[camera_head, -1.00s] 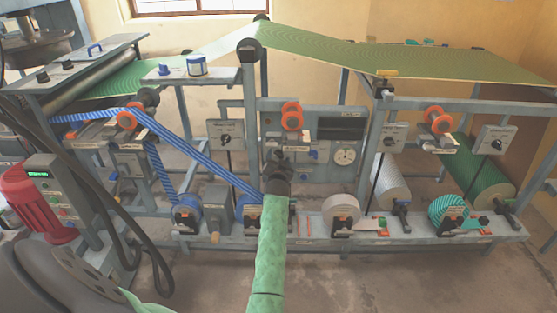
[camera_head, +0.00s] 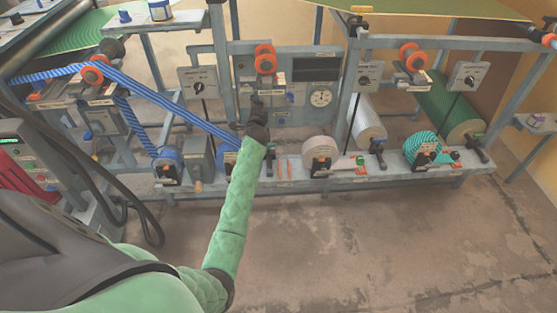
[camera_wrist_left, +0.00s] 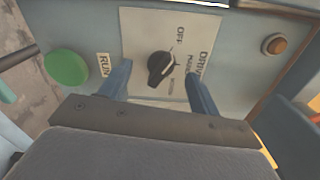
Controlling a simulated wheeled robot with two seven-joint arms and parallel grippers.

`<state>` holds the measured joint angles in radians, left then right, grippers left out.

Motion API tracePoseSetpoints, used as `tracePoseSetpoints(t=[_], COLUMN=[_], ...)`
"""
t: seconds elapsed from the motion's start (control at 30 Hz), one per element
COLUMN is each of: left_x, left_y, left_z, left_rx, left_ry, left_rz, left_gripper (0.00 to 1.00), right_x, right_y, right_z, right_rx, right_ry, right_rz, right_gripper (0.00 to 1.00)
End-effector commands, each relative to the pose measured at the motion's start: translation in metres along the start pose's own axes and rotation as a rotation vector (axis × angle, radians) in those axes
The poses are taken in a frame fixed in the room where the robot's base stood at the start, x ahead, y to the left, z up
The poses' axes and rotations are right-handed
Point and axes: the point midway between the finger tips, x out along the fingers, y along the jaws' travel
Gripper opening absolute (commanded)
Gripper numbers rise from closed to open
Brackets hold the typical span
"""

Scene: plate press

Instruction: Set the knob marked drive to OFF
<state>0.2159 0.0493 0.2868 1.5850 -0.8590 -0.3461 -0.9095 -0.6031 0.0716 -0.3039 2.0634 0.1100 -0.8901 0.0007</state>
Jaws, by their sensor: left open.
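The drive knob (camera_wrist_left: 160,69) is black and sits on a pale plate (camera_wrist_left: 145,30) marked DRIVE in the left wrist view. OFF is printed on the plate at one side, with smaller labels beside it. The knob's grip bar slants towards the label side; I cannot tell exactly which label it points at. My left gripper (camera_wrist_left: 158,72) is open, with its blue-grey fingers on either side of the knob. I cannot tell whether they touch it. In the head view my left gripper (camera_head: 257,112) is at the central panel and hides the knob. My right gripper is out of view.
A green button (camera_wrist_left: 68,67) marked RUN and an orange-brown button (camera_wrist_left: 275,44) flank the plate. A blue striped web (camera_head: 180,100) runs at left. Floor in front is clear.

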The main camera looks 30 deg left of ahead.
Motion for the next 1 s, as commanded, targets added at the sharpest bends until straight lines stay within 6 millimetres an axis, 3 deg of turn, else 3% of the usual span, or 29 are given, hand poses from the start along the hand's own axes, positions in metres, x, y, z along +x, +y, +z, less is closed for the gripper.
tracePoseSetpoints(t=[0.3, 0.67, 1.0], left_x=[0.0, 0.0, -0.049], left_y=[-0.003, -0.001, 0.004], left_z=[0.001, 0.001, 0.001], left_rx=[0.471, 0.897, 0.899], left_ry=[0.001, 0.001, 0.001], left_rz=[0.0, 0.001, 0.0], left_gripper=[0.63, 0.63, 0.63], right_x=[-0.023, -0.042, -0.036], right_y=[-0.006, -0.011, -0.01], right_z=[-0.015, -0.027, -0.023], right_rx=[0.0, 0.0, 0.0], right_ry=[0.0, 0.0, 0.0], right_rz=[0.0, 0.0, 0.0], right_gripper=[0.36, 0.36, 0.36])
